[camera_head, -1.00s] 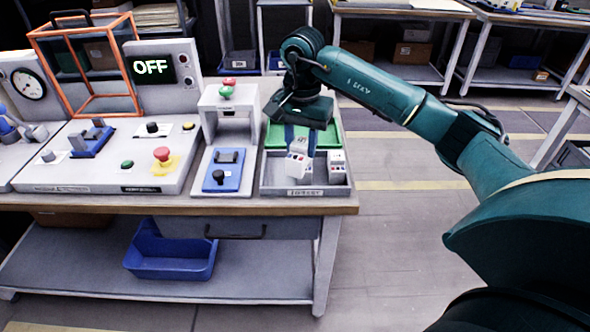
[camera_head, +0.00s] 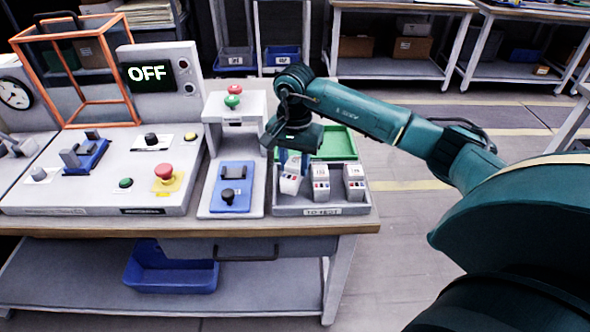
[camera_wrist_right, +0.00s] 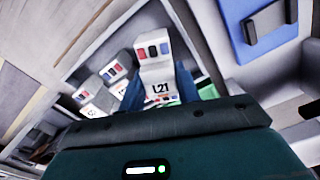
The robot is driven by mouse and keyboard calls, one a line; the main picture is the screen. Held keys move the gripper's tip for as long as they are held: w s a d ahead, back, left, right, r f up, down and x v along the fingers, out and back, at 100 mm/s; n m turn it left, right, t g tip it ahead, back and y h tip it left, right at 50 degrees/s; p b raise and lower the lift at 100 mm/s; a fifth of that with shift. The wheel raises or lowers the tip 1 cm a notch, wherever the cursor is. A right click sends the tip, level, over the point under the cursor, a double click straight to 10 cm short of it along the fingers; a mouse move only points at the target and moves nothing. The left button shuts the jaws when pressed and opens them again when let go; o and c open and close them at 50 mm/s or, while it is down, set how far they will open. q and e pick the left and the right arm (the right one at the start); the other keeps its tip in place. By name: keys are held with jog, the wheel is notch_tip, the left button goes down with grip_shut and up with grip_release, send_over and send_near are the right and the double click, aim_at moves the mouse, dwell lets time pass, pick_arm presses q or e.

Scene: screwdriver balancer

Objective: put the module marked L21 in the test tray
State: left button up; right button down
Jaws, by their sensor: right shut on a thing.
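My right gripper (camera_head: 293,160) points down over the left part of a grey tray whose label seems to read TO-TEST (camera_head: 321,211). Its blue fingers are shut on a white module (camera_head: 290,184), which looks slightly tilted. In the right wrist view the held module (camera_wrist_right: 157,72) shows the mark L21 between the fingers of the right gripper (camera_wrist_right: 160,92). I cannot tell whether it touches the tray floor. Two similar modules stand in the tray to its right, a middle one (camera_head: 320,187) and a right one (camera_head: 354,184). My left gripper is not in view.
A green tray (camera_head: 335,141) lies behind the grey one. Left of the trays are a blue switch plate (camera_head: 232,187) and a stand with red and green buttons (camera_head: 233,97). Further left are the console with its OFF display (camera_head: 152,73) and an orange frame (camera_head: 105,70).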

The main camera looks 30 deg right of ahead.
jog(key=shift+f, duration=1.25)
jog(key=shift+f, duration=0.2)
jog(key=c, duration=1.3)
grip_release()
